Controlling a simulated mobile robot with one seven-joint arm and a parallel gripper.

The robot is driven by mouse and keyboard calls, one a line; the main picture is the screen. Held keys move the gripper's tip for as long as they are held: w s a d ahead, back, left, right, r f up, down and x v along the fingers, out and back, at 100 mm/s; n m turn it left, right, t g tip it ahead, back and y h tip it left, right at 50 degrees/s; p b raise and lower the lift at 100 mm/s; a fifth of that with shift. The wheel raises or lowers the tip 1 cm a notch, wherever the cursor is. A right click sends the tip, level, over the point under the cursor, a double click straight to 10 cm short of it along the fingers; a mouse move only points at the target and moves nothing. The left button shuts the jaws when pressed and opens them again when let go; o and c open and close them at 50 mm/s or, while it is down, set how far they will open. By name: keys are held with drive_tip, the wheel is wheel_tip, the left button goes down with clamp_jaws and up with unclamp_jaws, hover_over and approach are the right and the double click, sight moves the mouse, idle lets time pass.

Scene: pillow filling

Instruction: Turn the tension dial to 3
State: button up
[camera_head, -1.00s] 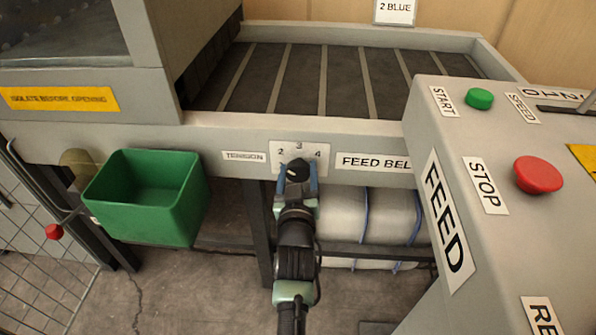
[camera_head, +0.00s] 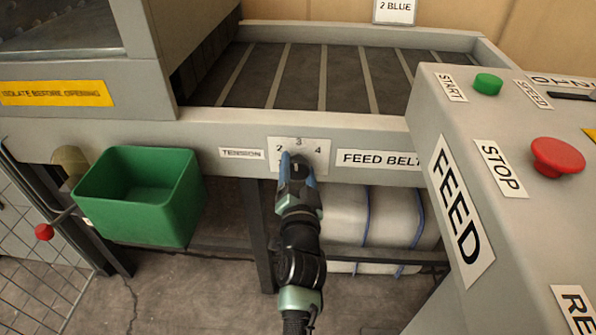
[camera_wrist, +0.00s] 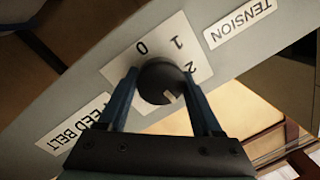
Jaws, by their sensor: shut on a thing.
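The black tension dial (camera_wrist: 157,82) sits on a white number plate (camera_head: 322,162) on the grey machine beam. My gripper (camera_wrist: 163,94) is shut on the dial, one blue finger at each side. In the wrist view the picture is turned, with 0, 1 and 2 readable. The dial's pale mark points down and slightly right there, toward the plate side where 3 stands in the head view. The numbers on that side are hidden by my gripper in the wrist view. In the head view 2, 3 and 4 show above my gripper (camera_head: 296,164), which covers most of the dial.
A green bin (camera_head: 140,203) hangs at the left of the dial. The grey feed console (camera_head: 440,130) with a green start button (camera_head: 488,84) and red stop button (camera_head: 558,157) juts out at the right. White bundles (camera_head: 385,215) lie beneath the belt.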

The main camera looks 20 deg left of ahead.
drive_tip(key=shift+a+f+m, duration=0.1)
drive_tip(key=shift+a+m, duration=0.05)
drive_tip(key=shift+m, duration=0.45)
drive_tip(key=o, duration=1.3)
drive_tip(key=v, duration=1.3)
drive_tip(key=shift+b, duration=0.4)
